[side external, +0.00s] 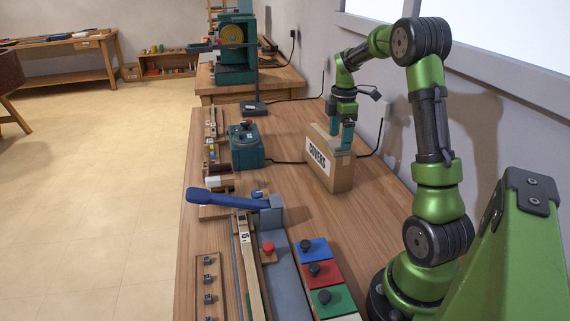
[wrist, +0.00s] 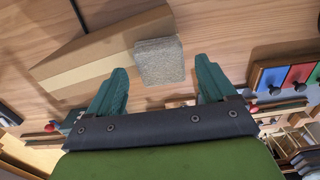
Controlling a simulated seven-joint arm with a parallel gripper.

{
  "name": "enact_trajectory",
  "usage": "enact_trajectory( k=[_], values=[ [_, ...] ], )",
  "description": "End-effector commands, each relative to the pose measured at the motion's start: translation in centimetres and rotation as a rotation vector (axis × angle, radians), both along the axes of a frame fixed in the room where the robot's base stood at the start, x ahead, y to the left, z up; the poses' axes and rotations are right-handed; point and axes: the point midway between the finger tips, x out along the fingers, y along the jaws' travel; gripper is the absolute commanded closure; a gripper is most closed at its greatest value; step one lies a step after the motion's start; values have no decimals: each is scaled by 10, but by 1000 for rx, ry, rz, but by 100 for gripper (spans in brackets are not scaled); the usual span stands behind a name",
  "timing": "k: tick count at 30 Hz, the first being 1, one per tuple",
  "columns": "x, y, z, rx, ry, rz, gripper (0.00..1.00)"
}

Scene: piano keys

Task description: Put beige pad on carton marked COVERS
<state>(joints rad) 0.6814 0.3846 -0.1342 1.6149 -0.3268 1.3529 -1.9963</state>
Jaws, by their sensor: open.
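The carton marked COVERS (side external: 322,167) stands upright on the workbench in the side external view, its label facing left. In the wrist view the carton (wrist: 90,62) runs diagonally at upper left. The beige pad (wrist: 160,62), greyish and rough, overlaps the carton's right end there and looks to lie on it; contact is not clear. My gripper (side external: 341,146) is just above the carton's top, pointing down. In the wrist view my gripper (wrist: 165,88) is open, its teal fingers on either side of the pad with gaps. The pad is mostly hidden in the side external view.
Blue, red and green blocks with black knobs (side external: 316,271) lie nearer on the bench. A blue-handled lever (side external: 228,199) and a teal box with a red button (side external: 246,146) stand to the left. Bare wood (side external: 290,195) lies in front of the carton.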

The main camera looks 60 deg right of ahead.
Motion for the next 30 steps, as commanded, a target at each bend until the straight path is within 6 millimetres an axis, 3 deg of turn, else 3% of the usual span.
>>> enact_trajectory(
  k=[12, 20, 23, 30],
  values=[
    [0, 0, 86, -3, -3, -1, 16],
    [2, 10, 109, -5, -15, -19, 16],
    [9, 40, 118, -13, -62, -83, 16],
    [8, 173, 131, 48, -279, -418, 16]
  ],
)
